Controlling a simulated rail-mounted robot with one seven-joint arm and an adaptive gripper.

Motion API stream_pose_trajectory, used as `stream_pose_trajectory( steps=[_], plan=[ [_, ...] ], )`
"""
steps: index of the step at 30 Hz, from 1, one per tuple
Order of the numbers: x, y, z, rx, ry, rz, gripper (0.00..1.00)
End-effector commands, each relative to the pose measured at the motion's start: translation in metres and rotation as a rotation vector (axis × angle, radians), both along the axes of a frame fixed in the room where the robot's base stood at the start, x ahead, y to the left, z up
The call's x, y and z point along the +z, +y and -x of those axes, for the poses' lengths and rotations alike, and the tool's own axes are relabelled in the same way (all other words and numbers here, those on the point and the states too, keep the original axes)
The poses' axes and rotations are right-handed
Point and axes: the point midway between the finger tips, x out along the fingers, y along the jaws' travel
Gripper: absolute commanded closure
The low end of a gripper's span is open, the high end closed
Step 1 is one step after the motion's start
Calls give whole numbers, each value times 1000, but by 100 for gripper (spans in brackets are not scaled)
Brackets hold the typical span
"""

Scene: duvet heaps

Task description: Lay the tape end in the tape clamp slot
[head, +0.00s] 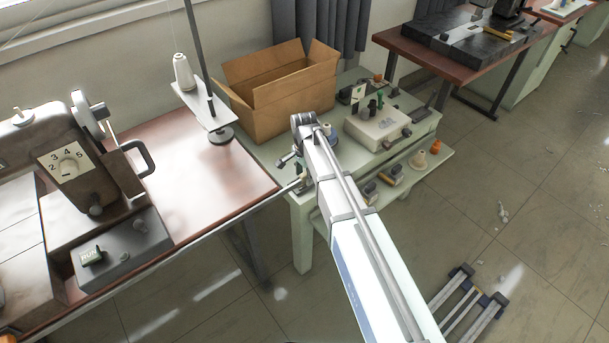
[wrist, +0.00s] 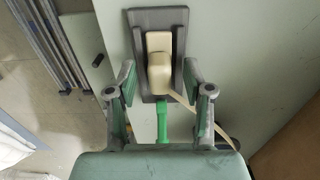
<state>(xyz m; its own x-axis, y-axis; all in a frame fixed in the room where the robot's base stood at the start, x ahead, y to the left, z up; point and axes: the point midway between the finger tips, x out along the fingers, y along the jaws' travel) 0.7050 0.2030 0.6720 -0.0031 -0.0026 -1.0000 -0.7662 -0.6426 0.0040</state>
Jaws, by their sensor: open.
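In the wrist view, my gripper (wrist: 158,78) is open, with one finger on either side of a dark grey fixture (wrist: 148,20). A cream block (wrist: 158,65) sits in this fixture, and a green handle-like part (wrist: 163,122) shows below it. These look like the tape clamp, but I cannot make out its slot. A thin cream strip (wrist: 223,136), likely the tape, runs from the block down to the right past the right finger. Its lower end is hidden. In the head view, my gripper (head: 294,166) is small and partly hidden at the green table's left corner.
The pale green table (head: 301,213) holds an open cardboard box (head: 285,95) and a cream device (head: 376,127). A sewing machine (head: 92,165) and a thread stand (head: 208,105) are on the brown table (head: 210,180) at left.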

Motion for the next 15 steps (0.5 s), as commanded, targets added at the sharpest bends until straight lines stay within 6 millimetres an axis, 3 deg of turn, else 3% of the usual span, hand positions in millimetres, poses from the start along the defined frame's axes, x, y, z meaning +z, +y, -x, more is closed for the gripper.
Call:
stream_pose_trajectory(
  steps=[15],
  plan=[
    [87, 0, -1, 0, -3, -1, 49]
  ],
)
